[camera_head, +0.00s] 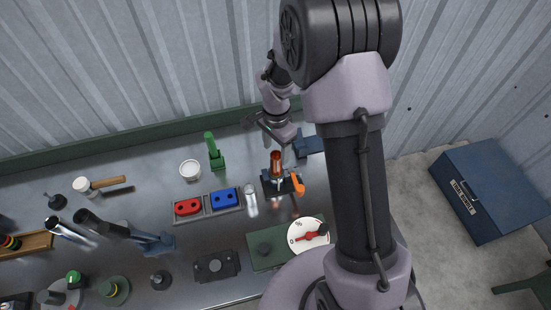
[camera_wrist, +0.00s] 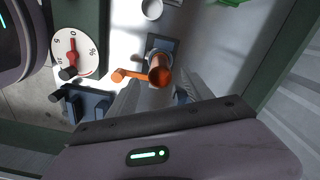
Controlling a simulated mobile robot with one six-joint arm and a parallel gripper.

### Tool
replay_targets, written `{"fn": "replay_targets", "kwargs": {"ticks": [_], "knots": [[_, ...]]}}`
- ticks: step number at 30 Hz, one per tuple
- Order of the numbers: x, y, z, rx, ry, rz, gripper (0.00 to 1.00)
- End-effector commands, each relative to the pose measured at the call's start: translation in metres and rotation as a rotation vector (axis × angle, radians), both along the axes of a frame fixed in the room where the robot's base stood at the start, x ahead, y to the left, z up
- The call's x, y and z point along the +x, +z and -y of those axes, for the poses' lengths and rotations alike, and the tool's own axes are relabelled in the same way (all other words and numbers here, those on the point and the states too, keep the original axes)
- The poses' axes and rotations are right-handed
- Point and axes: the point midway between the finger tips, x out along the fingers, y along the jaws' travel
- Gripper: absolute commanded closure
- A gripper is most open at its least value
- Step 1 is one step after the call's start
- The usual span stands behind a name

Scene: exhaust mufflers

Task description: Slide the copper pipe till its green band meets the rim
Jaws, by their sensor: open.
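The copper pipe (camera_head: 276,160) stands upright in a dark holder (camera_head: 268,183) with an orange lever (camera_head: 297,184) at its side. In the wrist view the copper pipe (camera_wrist: 159,67) is seen nearly end-on, with the orange lever reaching left from it. I cannot make out the green band or the rim. My gripper (camera_head: 266,122) is above and behind the pipe in the head view. In the wrist view its two fingers (camera_wrist: 157,92) are spread apart, with the pipe just beyond the gap and nothing between them.
A grey tray with red and blue blocks (camera_head: 206,206), a clear cylinder (camera_head: 251,200) and a green stand (camera_head: 215,155) are left of the holder. A dial (camera_head: 308,235) is in front. A blue vise-like block (camera_head: 307,146) is close behind right. A wall stands behind the bench.

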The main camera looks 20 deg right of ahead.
Motion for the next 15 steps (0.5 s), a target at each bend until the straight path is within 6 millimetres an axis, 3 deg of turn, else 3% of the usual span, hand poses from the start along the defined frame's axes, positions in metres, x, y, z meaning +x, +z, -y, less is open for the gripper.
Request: {"fn": "replay_targets", "kwargs": {"ticks": [1, 6, 10, 15], "knots": [[-0.001, -0.016, 0.0, 0.0, -0.001, -0.004, 0.41], [-0.001, -0.054, 0.0, 0.0, 0.0, -0.002, 0.41], [0.0, -0.071, 0.0, 0.001, -0.001, 0.0, 0.41], [0.0, -0.077, 0.0, 0.001, -0.001, 0.002, 0.41]]}}
